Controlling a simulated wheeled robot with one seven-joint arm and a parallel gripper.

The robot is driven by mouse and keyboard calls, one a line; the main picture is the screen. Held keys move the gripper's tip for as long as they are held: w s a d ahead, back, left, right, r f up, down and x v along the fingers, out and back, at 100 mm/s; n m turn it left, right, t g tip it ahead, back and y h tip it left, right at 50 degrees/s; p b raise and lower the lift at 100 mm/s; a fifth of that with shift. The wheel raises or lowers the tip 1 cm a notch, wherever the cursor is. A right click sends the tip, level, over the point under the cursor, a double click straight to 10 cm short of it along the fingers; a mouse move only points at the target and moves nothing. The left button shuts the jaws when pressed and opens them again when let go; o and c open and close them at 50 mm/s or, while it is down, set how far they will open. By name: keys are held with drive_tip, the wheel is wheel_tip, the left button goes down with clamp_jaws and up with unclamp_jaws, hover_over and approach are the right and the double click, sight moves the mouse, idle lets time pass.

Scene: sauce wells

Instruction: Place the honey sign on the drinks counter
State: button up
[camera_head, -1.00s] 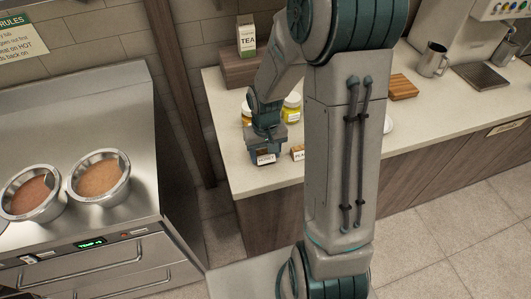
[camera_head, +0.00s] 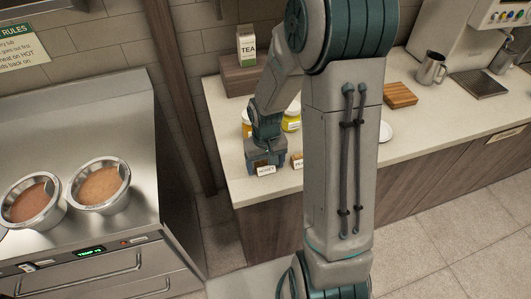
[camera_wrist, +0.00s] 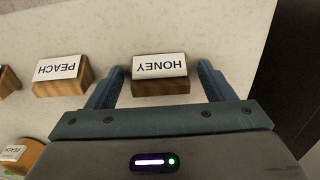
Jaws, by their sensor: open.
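The honey sign (camera_wrist: 160,72) is a small wooden block with a white card reading HONEY, upside down in the wrist view. It stands on the pale drinks counter (camera_wrist: 105,25), near the counter's front left end, and its card also shows in the head view (camera_head: 266,169). My gripper (camera_wrist: 160,83) is open, with one finger on each side of the sign and small gaps between fingers and block. In the head view my gripper (camera_head: 265,160) is low, just above the counter by the sign.
A peach sign (camera_wrist: 62,74) stands beside the honey sign. A yellow-lidded jar (camera_head: 291,120) is partly hidden behind my arm. A tea carton (camera_head: 247,45) stands on a wooden box at the back. A wooden board (camera_head: 399,95) lies farther right.

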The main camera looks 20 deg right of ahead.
sight(266, 165)
drive_tip(key=shift+r, duration=0.5)
wheel_tip(266, 165, up, 10)
drive_tip(key=s+r+t, duration=0.3)
drive_tip(key=s+r, duration=0.6)
drive_tip(key=s, duration=0.5)
drive_tip(key=shift+s+a+r+t+b, duration=0.25)
drive_tip(key=shift+a+t+b, duration=0.1)
drive_tip(key=shift+b, duration=0.1)
